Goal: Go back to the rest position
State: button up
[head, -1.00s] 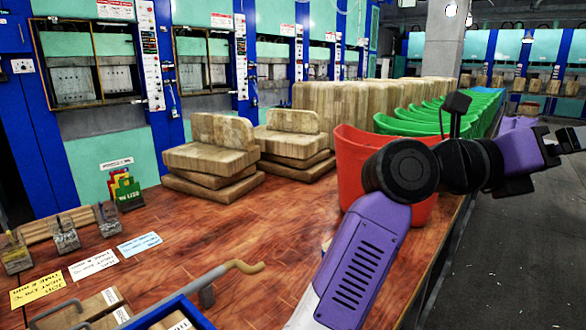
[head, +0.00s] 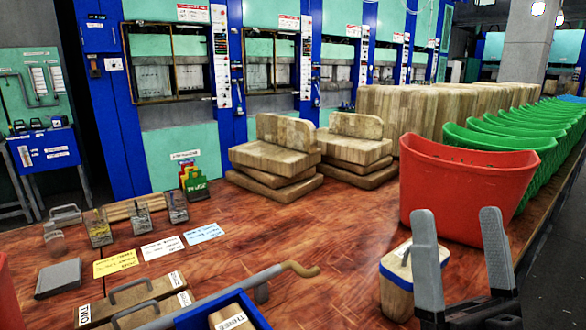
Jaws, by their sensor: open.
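My gripper (head: 458,262) shows at the lower right of the head view, in front of the red basket. Its two grey fingers point up and stand well apart, with nothing between them. A wooden block with a blue band and a handle on top (head: 397,278) stands on the table just left of the fingers, partly overlapped by the left finger. I cannot tell whether the finger touches it.
The brown wooden table (head: 290,225) has clear room in the middle. A red basket (head: 460,190) and a row of green baskets (head: 500,145) line its right side. Stacked wooden blocks (head: 275,150) stand behind. A blue box (head: 225,310) and a curved-handled tool (head: 262,283) lie in front.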

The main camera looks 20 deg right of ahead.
jog(key=s+a+f+n+g+y, duration=0.2)
jog(key=f+y, duration=0.1)
jog(key=f, duration=0.4)
jog(key=s+a+f+n+g+y+p, duration=0.1)
jog(key=s+a+f+n+g+y, duration=0.15)
jog(key=f, duration=0.35)
jog(key=s+a+f+n+g+y, duration=0.1)
jog(key=s+f+n+g+y, duration=0.15)
jog(key=f, duration=0.45)
jog(key=s+a+f+g, duration=0.1)
jog(key=s+f+g, duration=0.2)
jog(key=s+f, duration=0.2)
jog(key=s+a+f+g+h+p, duration=0.1)
jog(key=s+f+g, duration=0.2)
jog(key=s+f, duration=0.3)
jog(key=shift+s+a+m+g, duration=0.3)
jog(key=shift+s+m, duration=0.1)
jog(key=shift+s, duration=2)
